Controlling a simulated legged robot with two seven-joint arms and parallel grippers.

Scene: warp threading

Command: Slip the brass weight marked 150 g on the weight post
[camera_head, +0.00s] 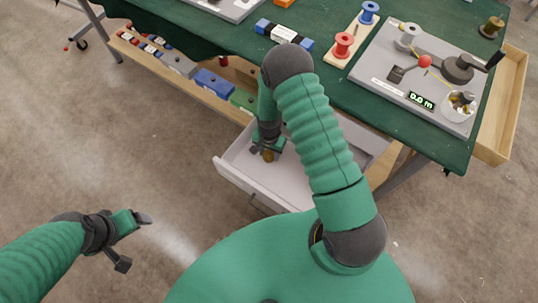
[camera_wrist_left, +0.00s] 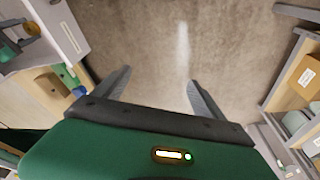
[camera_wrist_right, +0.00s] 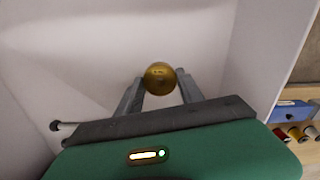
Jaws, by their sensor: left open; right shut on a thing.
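My right gripper (camera_head: 267,150) reaches down into the open light drawer (camera_head: 232,178). It is shut on a small brass weight (camera_head: 268,157), which shows round and shiny between the fingertips in the right wrist view (camera_wrist_right: 160,77). No marking on it can be read. My left gripper (camera_head: 134,241) is open and empty over the bare floor, left of the drawer; its spread fingers also show in the left wrist view (camera_wrist_left: 158,82). A brass piece (camera_head: 493,25) stands on a dark base at the table's far right. I cannot tell which part is the weight post.
The green table (camera_head: 345,92) carries a grey device plate (camera_head: 380,85) with a crank (camera_head: 460,68), a display and a round dish (camera_head: 461,103). Red (camera_head: 342,43) and blue (camera_head: 369,11) spools stand on a wooden strip. A low shelf (camera_head: 150,60) holds several boxes. The drawer walls surround my right gripper.

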